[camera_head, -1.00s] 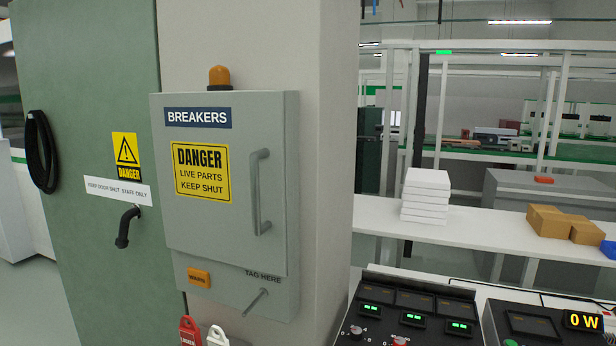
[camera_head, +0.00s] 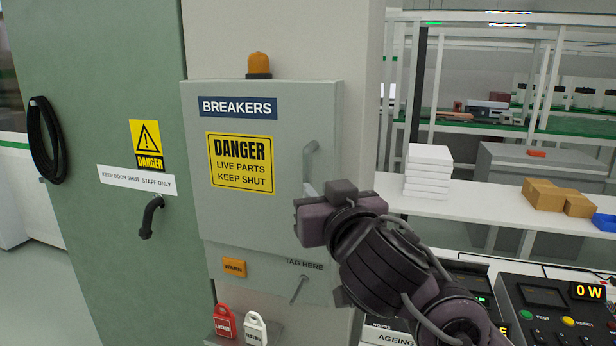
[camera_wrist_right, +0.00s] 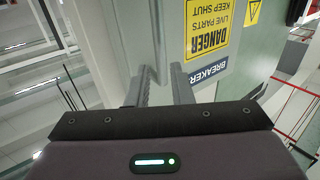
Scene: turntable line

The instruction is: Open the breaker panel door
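The breaker panel door (camera_head: 235,225) is a grey door with a BREAKERS label and a yellow DANGER sign; it looks shut. Its grey bar handle (camera_head: 310,155) is upright near the door's right side, and its lower part is hidden behind my right gripper (camera_head: 310,190). In the right wrist view my right gripper (camera_wrist_right: 162,72) has its two fingers apart, reaching toward the door (camera_wrist_right: 174,30) beside the DANGER sign. I cannot tell whether the handle lies between the fingers. My left gripper is not in view.
An amber lamp (camera_head: 259,64) tops the panel. Red (camera_head: 225,322) and white (camera_head: 255,330) lockout tags stand below it. A green cabinet door (camera_head: 90,250) is at left. Test consoles (camera_head: 550,310) and a white bench (camera_head: 480,205) with boxes stand at right.

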